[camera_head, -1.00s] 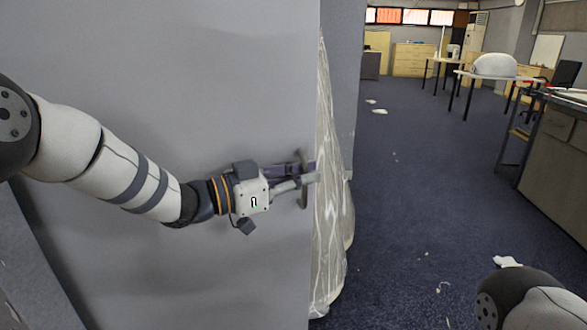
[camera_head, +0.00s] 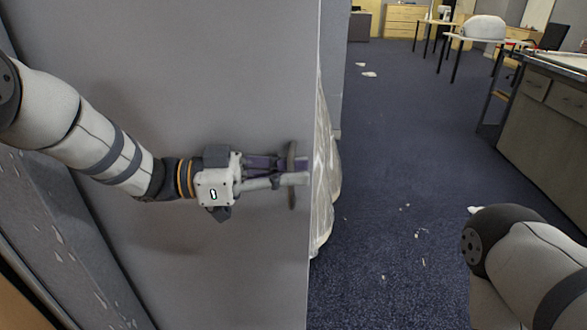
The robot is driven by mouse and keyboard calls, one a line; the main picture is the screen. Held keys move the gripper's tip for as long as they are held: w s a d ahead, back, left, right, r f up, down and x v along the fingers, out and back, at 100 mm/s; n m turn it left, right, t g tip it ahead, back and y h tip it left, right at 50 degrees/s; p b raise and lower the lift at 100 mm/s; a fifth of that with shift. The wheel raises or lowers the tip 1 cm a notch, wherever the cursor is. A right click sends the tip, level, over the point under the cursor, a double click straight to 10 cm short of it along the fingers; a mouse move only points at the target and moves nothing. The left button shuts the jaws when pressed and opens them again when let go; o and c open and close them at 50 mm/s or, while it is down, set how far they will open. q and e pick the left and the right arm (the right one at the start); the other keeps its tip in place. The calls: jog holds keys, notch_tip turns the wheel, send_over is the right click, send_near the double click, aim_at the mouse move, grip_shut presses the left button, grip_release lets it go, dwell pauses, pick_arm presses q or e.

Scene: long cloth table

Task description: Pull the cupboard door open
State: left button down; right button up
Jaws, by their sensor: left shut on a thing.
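The cupboard door (camera_head: 220,80) is a large flat grey panel that fills the left half of the head view. Its upright handle (camera_head: 292,195) is a slim dark grey bar near the right edge of the panel. My left gripper (camera_head: 298,170) comes in from the left across the panel and is shut on the handle, with the fingers around the bar and their tips near the panel's right edge. My right gripper is out of view; only part of my right arm shows at the lower right.
A speckled grey upright strip (camera_head: 65,235) runs along the panel's left side. A pale, sheet-like thing (camera_head: 322,170) stands just behind the right edge. A drawer unit (camera_head: 545,130) stands at the right. Blue carpet (camera_head: 400,170) with white scraps lies open between.

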pick_arm(q)
jog(key=shift+w+r, duration=0.1)
jog(key=shift+r, duration=0.05)
jog(key=c, duration=2)
grip_release()
jog(key=shift+a, duration=0.1)
jog(key=a, duration=1.2)
jog(key=shift+s, duration=0.35)
